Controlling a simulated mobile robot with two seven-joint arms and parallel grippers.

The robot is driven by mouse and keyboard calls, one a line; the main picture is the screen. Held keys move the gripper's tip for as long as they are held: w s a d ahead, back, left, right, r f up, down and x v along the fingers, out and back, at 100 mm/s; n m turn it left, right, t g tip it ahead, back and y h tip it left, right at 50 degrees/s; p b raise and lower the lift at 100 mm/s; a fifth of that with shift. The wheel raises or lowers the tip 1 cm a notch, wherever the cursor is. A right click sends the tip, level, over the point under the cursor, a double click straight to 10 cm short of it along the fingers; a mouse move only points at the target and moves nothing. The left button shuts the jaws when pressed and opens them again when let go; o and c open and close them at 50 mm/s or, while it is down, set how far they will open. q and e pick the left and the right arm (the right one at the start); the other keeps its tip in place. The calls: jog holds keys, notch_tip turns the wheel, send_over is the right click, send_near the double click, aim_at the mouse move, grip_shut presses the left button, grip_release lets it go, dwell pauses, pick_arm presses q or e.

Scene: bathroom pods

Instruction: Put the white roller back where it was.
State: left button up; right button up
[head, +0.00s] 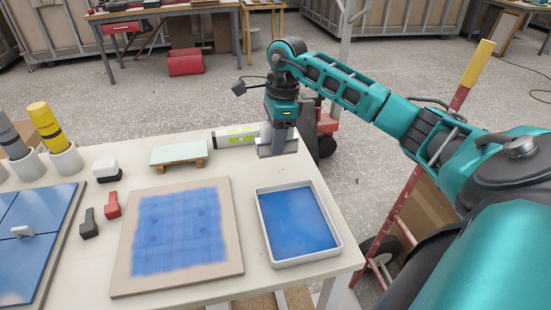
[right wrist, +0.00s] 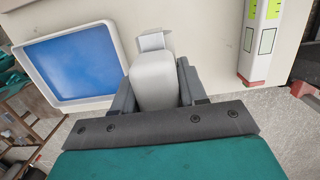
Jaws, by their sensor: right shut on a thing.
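My right gripper (head: 278,128) points down at the far right part of the table and is shut on the white roller (right wrist: 153,82). In the right wrist view the roller is a pale, rounded block between the two fingers (right wrist: 155,88). A small light holder-like piece (right wrist: 153,41) shows just beyond the roller; I cannot tell whether they touch. In the head view the gripper mostly hides the roller, and a grey piece (head: 265,150) shows at the fingers' foot. My left gripper is not in view.
A white tray with blue paint (head: 337,242) lies nearer on the table; a blue-painted board (head: 120,280) is left of it. A white tube with a green label (head: 237,135) lies just left of the gripper. A pale block on wooden feet (head: 178,153) stands farther left.

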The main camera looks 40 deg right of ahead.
jog(key=shift+f, duration=3.1)
jog(key=shift+f, duration=0.1)
jog(key=o, duration=1.1)
jog(key=r, duration=0.4)
jog(key=d+r, duration=0.1)
jog(key=r, duration=0.7)
jog(key=shift+s+d+r, duration=0.1)
jog(key=shift+s+d, duration=0.1)
jog(key=shift+s, duration=0.1)
